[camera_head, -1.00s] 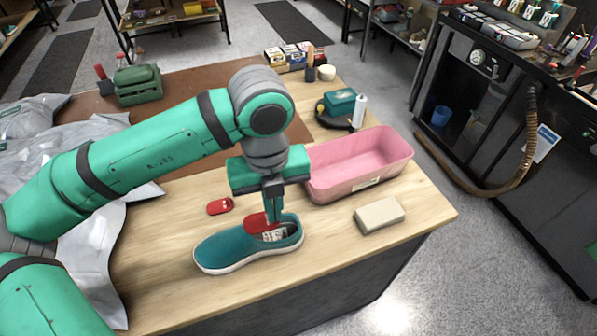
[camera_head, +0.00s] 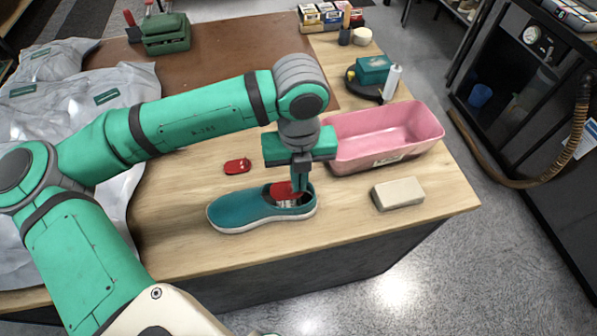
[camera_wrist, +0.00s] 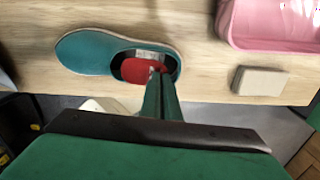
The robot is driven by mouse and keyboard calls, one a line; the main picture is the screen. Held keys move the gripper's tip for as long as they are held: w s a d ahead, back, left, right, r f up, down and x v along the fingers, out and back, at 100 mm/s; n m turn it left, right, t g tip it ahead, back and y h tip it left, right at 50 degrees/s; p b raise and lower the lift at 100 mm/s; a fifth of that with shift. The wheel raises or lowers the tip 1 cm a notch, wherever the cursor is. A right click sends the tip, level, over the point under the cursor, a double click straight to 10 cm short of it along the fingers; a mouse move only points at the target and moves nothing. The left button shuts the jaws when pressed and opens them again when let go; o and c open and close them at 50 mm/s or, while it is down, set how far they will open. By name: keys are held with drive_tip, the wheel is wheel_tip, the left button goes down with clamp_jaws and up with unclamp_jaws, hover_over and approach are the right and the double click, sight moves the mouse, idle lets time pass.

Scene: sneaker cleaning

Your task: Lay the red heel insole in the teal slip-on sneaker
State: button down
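The teal slip-on sneaker (camera_head: 240,210) stands upright on the wooden bench, toe to the left, and shows from above in the wrist view (camera_wrist: 85,52). The red heel insole (camera_head: 281,190) is at the sneaker's opening, partly inside it; in the wrist view it (camera_wrist: 135,71) lies within the collar outline. My gripper (camera_head: 298,190) points down into the opening, its fingers close together and shut on the insole's heel-side end. The fingertips (camera_wrist: 157,72) partly hide that end. Whether the insole touches the footbed cannot be told.
Another small red piece (camera_head: 237,166) lies on the bench behind the sneaker. A pink bin (camera_head: 350,150) stands behind right, and a beige block (camera_head: 398,193) lies to the right. Grey plastic bags (camera_head: 75,85) cover the left side. Bare wood lies in front of the sneaker.

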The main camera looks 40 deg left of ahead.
sight(300, 196)
drive_tip(key=shift+w+f, duration=0.15)
drive_tip(key=shift+f, duration=1.1)
drive_tip(key=shift+w+f, duration=0.15)
drive_tip(key=shift+f, duration=1.05)
drive_tip(key=shift+d+f, duration=0.25)
drive_tip(key=shift+f, duration=0.2)
drive_tip(key=shift+s+a, duration=0.2)
drive_tip(key=shift+a, duration=0.1)
drive_tip(key=shift+w+d+f, duration=0.15)
drive_tip(key=shift+f, duration=0.45)
drive_tip(key=c, duration=1.9)
unclamp_jaws()
drive_tip(key=shift+c, duration=0.2)
